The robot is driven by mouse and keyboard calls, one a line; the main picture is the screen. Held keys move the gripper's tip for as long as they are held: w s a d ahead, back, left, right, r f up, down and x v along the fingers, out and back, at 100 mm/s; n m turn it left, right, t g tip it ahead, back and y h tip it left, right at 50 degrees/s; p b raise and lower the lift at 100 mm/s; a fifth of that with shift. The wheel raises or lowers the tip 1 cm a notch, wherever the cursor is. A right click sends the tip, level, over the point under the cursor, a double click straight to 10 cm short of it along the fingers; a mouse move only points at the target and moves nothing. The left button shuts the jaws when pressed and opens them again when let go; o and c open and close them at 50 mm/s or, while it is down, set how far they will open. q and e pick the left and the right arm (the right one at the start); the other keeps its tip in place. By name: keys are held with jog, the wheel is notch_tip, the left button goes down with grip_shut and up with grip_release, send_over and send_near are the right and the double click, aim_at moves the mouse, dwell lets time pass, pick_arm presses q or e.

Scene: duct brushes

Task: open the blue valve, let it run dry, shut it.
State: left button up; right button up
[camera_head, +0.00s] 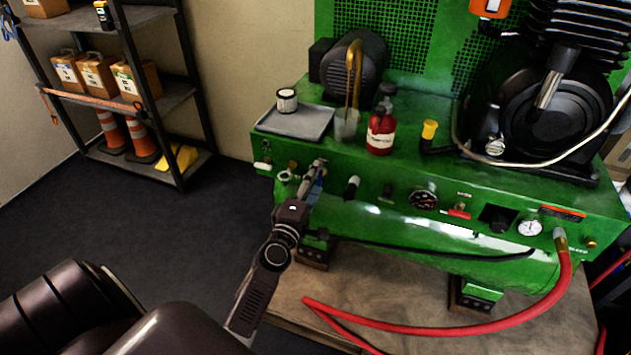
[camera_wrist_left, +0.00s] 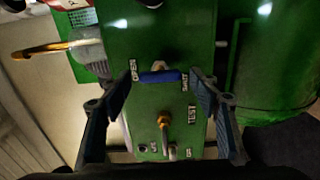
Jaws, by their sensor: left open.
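The blue valve handle (camera_wrist_left: 162,77) lies crosswise on the green panel in the left wrist view, with the label OPEN beyond its left end and SHUT near its right end. My left gripper (camera_wrist_left: 160,86) is open, with one finger on each side of the handle and apart from it. In the head view my left gripper (camera_head: 316,178) is at the left part of the compressor's green front panel (camera_head: 375,190) and hides the valve there. My right gripper is not in view.
A brass fitting (camera_wrist_left: 163,124) near the label TEST sits close to the valve. A red bottle (camera_head: 381,128), a glass jar (camera_head: 346,124) and a grey tray (camera_head: 300,124) stand on top. A red hose (camera_head: 470,328) curves below. Shelving (camera_head: 180,95) stands at left; the floor between is clear.

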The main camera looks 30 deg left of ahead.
pick_arm(q)
jog(key=v, duration=1.2)
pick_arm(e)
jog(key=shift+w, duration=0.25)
